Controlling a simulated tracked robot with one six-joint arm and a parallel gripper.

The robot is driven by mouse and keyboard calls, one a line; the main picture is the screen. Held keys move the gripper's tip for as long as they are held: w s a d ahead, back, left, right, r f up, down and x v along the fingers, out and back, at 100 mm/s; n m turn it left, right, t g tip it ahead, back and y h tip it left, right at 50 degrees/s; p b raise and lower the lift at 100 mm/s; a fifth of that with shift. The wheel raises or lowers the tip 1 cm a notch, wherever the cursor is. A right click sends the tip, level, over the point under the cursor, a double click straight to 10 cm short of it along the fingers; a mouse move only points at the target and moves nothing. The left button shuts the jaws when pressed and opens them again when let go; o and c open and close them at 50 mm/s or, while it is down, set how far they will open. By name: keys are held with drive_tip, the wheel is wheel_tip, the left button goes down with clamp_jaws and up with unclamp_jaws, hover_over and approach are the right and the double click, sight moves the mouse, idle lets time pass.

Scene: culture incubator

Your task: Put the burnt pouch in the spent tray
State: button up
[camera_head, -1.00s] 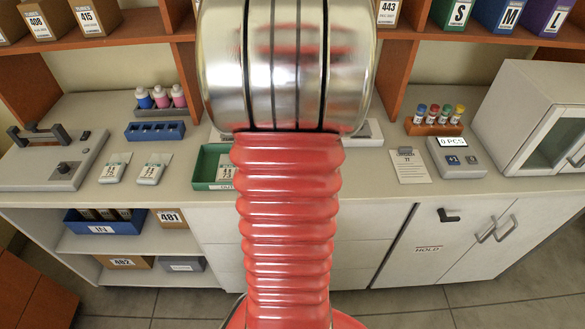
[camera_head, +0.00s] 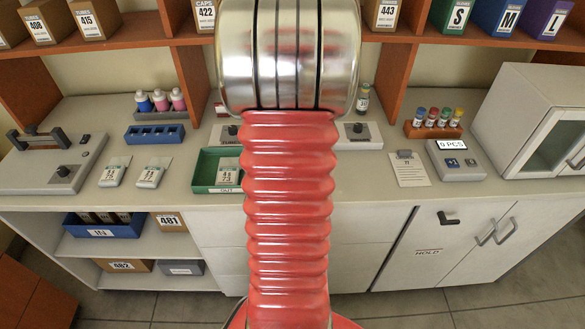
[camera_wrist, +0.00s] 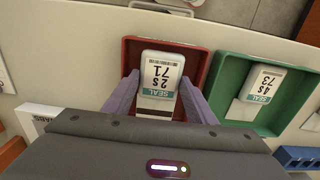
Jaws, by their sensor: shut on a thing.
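In the wrist view, my gripper (camera_wrist: 159,84) is shut on a white pouch (camera_wrist: 160,72) with a teal "SEAL" strip and a dark brown band near its lower end. The fingers press its two sides. The pouch is over or inside a red tray (camera_wrist: 197,58); I cannot tell whether it touches the tray floor. A green tray (camera_wrist: 222,82) beside it holds a white pouch (camera_wrist: 262,84). In the head view my arm hides the gripper, the held pouch and the red tray. The green tray shows there too (camera_head: 203,165), left of my arm.
Two white pouches (camera_head: 114,171) (camera_head: 152,172) lie left of the green tray. A sealing device (camera_head: 55,160) stands farther left, and a blue rack (camera_head: 155,133) behind. At right are a notice card (camera_head: 409,170), a counter box (camera_head: 457,158) and a white cabinet (camera_head: 540,115).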

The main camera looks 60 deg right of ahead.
drive_tip(key=shift+f, duration=0.7)
drive_tip(key=shift+f, duration=0.1)
drive_tip(key=o, duration=1.1)
drive_tip(key=shift+c, duration=0.2)
wheel_tip(320, 180, up, 12)
drive_tip(key=shift+w, duration=0.1)
